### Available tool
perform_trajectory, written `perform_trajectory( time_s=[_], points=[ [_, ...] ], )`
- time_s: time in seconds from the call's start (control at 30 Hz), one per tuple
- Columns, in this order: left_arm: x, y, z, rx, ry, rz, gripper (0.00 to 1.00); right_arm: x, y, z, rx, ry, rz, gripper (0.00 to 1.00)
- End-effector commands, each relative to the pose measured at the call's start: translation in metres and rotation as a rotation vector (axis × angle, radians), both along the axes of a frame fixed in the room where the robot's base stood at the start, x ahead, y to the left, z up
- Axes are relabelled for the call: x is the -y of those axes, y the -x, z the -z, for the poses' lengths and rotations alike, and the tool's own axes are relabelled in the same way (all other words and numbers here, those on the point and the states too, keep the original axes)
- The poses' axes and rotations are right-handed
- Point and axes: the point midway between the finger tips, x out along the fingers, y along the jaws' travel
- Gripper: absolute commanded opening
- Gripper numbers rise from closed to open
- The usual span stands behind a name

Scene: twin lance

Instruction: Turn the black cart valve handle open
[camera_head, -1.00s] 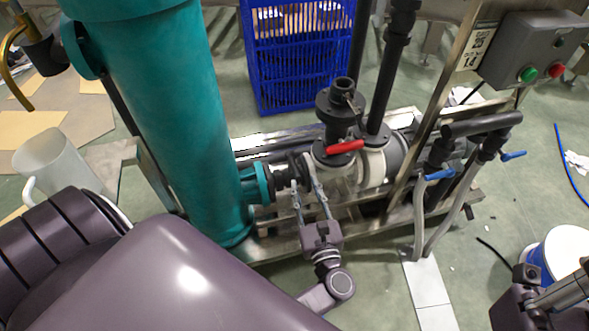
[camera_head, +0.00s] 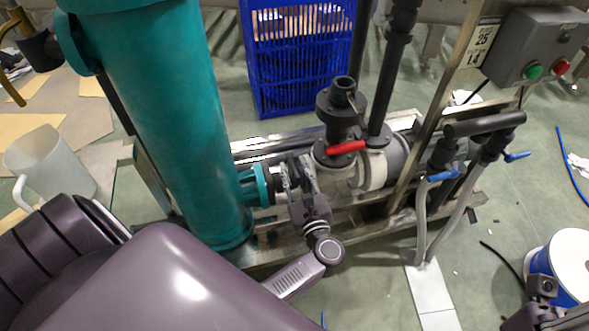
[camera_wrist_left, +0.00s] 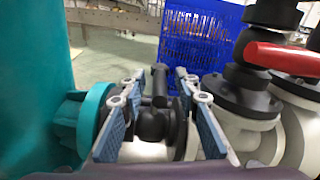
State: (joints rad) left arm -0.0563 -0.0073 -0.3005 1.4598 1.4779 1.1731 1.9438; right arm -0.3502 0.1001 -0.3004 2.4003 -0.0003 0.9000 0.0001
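The black valve handle (camera_wrist_left: 160,85) stands up between the fingers of my left gripper in the left wrist view, above a dark rounded valve body (camera_wrist_left: 154,124). My left gripper (camera_head: 296,166) is open, with one finger on each side of the handle. A gap shows between the handle and each finger pad in the left wrist view. In the head view the fingers mostly hide the handle. My right gripper (camera_head: 541,287) is partly in view at the lower right corner, and its fingertips cannot be made out.
A teal cylinder (camera_head: 175,120) stands close left of the valve. A red handle (camera_head: 345,147) and black vertical pipes (camera_head: 392,75) are close on the right. Blue-handled valves (camera_head: 441,175) sit further right. A blue crate (camera_head: 300,60) stands behind.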

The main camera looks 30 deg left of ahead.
Motion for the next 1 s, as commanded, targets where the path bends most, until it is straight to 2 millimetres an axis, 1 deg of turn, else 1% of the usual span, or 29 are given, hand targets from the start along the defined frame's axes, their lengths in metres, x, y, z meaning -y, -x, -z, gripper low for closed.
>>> perform_trajectory(
  time_s=[0.03,0.07,0.3,0.77,1.0],
  points=[
    [0.0000,0.0001,0.0000,0.000,0.000,0.000,0.29,-0.0001,-0.0001,0.0000,0.000,0.000,0.000,0.00],
    [0.0000,0.0001,0.0001,0.000,0.000,0.000,0.27,-0.0001,-0.0001,0.0000,0.000,0.000,0.000,0.00],
    [0.0002,0.0004,0.0002,0.000,0.000,0.000,0.01,-0.0002,-0.0002,0.0000,-0.001,0.000,0.000,0.00],
    [0.0000,0.0011,0.0004,-0.001,0.000,0.008,0.00,-0.0001,-0.0002,-0.0003,-0.001,0.000,0.000,0.00],
    [-0.0042,0.0057,0.0004,-0.004,-0.002,0.088,0.00,0.0000,-0.0003,-0.0035,-0.001,0.000,0.000,0.00]
  ],
)
